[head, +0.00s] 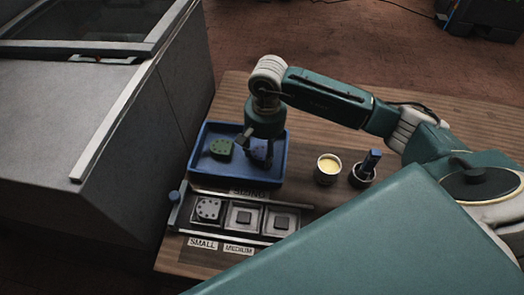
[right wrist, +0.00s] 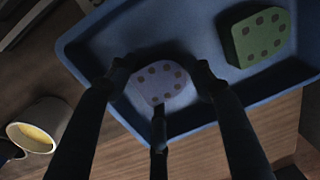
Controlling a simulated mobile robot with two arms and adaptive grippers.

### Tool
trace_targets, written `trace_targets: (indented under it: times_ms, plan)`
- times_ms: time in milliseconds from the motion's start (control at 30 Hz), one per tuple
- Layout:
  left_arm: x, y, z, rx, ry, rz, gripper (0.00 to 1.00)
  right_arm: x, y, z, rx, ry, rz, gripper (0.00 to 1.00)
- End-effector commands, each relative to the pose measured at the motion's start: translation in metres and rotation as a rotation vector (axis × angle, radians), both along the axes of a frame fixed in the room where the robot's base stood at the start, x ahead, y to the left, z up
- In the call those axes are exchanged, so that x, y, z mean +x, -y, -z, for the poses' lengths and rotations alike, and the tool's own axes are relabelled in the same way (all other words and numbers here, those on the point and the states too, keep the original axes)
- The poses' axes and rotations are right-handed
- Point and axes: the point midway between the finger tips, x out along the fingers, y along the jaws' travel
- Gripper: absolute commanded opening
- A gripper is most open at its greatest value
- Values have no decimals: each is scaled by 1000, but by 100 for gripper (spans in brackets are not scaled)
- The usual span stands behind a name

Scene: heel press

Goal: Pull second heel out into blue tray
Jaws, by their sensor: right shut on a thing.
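My right gripper (head: 258,150) is over the blue tray (head: 284,170) and points down. In the right wrist view its fingers (right wrist: 160,92) are shut around a pale lilac heel (right wrist: 160,80) with dark dots, over the tray (right wrist: 90,50). In the head view this heel is mostly hidden by the gripper. I cannot tell whether it touches the tray floor. A green heel (head: 222,147) lies in the tray's left part, apart from the gripper; it also shows in the right wrist view (right wrist: 258,36). My left gripper is not in view.
In front of the tray is a fixture with square slots. A cup of yellow stuff (head: 328,169) and a pot with a blue-handled tool (head: 368,165) stand right of the tray.

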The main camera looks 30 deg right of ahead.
Motion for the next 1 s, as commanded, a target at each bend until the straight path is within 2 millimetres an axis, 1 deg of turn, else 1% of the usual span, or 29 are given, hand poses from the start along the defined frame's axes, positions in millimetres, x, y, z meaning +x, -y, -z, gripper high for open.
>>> trace_targets:
  times_ms: [200, 233, 267, 300, 333, 533, 600, 1000]
  plan:
    - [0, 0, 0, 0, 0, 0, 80, 0, 0, 0, 0, 0, 0, 26]
    - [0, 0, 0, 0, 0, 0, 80, 0, 0, 0, 0, 0, 0, 56]
    - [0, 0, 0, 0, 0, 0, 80, 0, 0, 0, 0, 0, 0, 62]
    - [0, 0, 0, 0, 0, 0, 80, 0, 0, 0, 0, 0, 0, 70]
    - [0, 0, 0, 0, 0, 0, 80, 0, 0, 0, 0, 0, 0, 74]
    - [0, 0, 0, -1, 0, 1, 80, 0, 0, 0, 0, 0, 0, 74]
    - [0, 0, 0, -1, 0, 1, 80, 0, 0, 0, 1, -1, 0, 83]
    - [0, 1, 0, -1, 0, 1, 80, 0, 0, 0, 1, -1, 0, 83]
